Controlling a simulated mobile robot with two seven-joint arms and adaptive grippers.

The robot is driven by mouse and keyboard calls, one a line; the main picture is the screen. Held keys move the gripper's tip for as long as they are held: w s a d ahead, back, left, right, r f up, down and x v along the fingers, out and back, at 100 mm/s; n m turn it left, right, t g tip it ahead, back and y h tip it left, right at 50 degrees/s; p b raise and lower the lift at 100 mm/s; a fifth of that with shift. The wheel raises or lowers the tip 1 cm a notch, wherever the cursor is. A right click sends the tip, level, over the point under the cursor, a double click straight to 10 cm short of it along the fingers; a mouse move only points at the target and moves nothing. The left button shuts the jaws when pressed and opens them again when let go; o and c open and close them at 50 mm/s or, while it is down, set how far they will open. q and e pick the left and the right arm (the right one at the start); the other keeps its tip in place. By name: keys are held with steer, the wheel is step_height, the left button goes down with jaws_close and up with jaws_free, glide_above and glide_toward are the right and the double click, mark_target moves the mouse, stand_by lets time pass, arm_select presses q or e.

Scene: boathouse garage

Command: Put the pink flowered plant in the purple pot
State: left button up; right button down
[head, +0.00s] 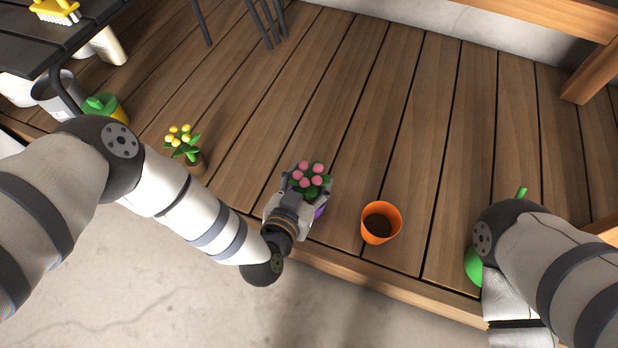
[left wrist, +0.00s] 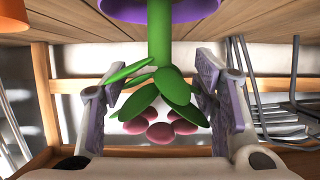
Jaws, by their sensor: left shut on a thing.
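The pink flowered plant (head: 311,174) has round pink blooms and green leaves, and stands near the front edge of the wooden deck. My left gripper (head: 306,186) is shut on it, with fingers on both sides of its leaves and stem. In the left wrist view, which looks upside down, the plant's green stem (left wrist: 159,40) runs to the purple pot (left wrist: 190,9). Only a bit of the purple pot (head: 320,211) shows beside my gripper in the head view. I cannot tell how deep the stem sits in it. My right gripper is out of view.
An orange pot (head: 380,223) with dark soil stands right of my left gripper. A yellow flowered plant (head: 182,143) stands to the left. A green object (head: 474,265) is partly hidden by my right arm. A dark table (head: 45,53) is at upper left. The middle deck is clear.

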arm_select(q)
steer(key=shift+f, duration=0.65)
steer(key=shift+f+b, duration=0.25)
steer(key=shift+b, duration=0.15)
steer(key=o, duration=1.8)
steer(key=shift+o, duration=0.2)
steer(key=v, duration=1.2)
steer(key=shift+c, duration=0.6)
jaws_close()
